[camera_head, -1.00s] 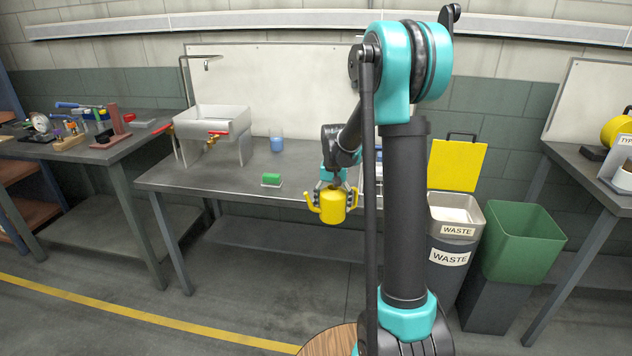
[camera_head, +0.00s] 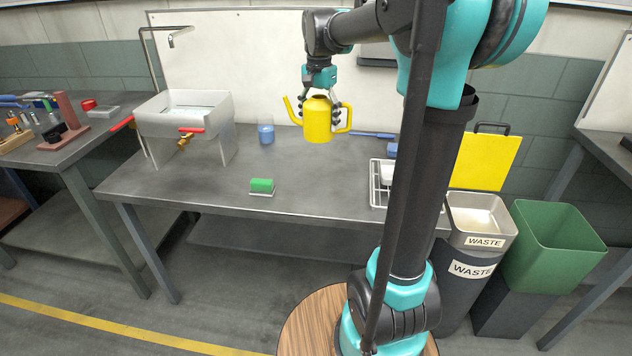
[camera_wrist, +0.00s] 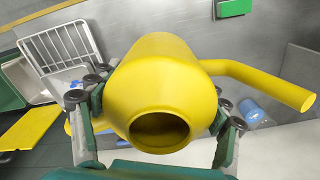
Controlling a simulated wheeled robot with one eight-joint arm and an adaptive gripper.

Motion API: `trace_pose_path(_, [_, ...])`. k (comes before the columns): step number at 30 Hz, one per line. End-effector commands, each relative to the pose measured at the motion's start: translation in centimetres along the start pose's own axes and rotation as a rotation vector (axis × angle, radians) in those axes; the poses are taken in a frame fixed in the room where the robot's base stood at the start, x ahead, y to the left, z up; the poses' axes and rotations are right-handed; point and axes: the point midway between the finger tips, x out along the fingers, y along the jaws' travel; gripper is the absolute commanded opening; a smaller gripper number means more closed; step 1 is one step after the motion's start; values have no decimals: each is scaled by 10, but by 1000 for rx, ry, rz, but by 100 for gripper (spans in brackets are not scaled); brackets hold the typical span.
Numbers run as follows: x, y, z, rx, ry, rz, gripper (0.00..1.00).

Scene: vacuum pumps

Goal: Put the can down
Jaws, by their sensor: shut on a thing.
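The yellow can (camera_head: 317,120) has a spout on its left and a handle on its right in the head view. My gripper (camera_head: 320,108) is shut on it from above, with its fingers around the can's sides. The can looks upright and appears to hang above the back part of the metal table (camera_head: 215,188). In the wrist view the can (camera_wrist: 160,85) fills the middle, with its round top opening facing the camera and its spout to the right. The gripper's fingers (camera_wrist: 155,130) show on both sides of it.
A blue cup (camera_head: 266,132) and a metal sink (camera_head: 185,112) stand to the left. A white wire rack (camera_head: 379,184) is at the right, partly behind my arm. The table's middle is clear.

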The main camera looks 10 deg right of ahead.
Motion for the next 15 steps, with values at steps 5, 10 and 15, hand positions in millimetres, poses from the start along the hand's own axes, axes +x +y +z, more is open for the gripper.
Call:
trace_pose_path(5, [-1, 0, 0, 2, 0, 0, 42])
trace_pose_path(10, [1, 0, 0, 2, 0, 0, 42])
trace_pose_path(15, [26, 0, 0, 1, 0, 0, 42])
